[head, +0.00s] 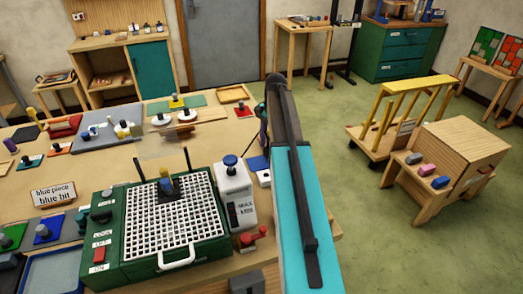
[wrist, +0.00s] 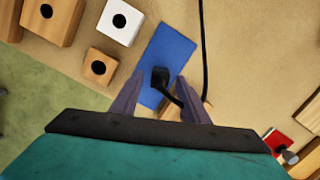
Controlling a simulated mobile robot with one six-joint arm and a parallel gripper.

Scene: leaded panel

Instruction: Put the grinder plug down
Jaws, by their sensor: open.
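In the wrist view the black grinder plug (wrist: 160,77) lies on or just over a blue pad (wrist: 172,45); I cannot tell whether it touches. My gripper (wrist: 160,84) is open, with one purple finger on each side of the plug and a visible gap to each. A black cord (wrist: 204,45) runs up the picture to the right of the plug. In the head view my arm hides most of my gripper (head: 262,128), and the plug cannot be made out. The blue pad (head: 258,163) shows in part beside my arm. The green grinder (head: 130,255) with its white grid top stands at the front.
A white block (wrist: 135,31) and a wooden block (wrist: 90,72), both with holes, sit left of the pad. A red piece (wrist: 279,142) lies at right. A white bottle (head: 236,200) stands beside the grinder. The table's right edge lies close to my arm.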

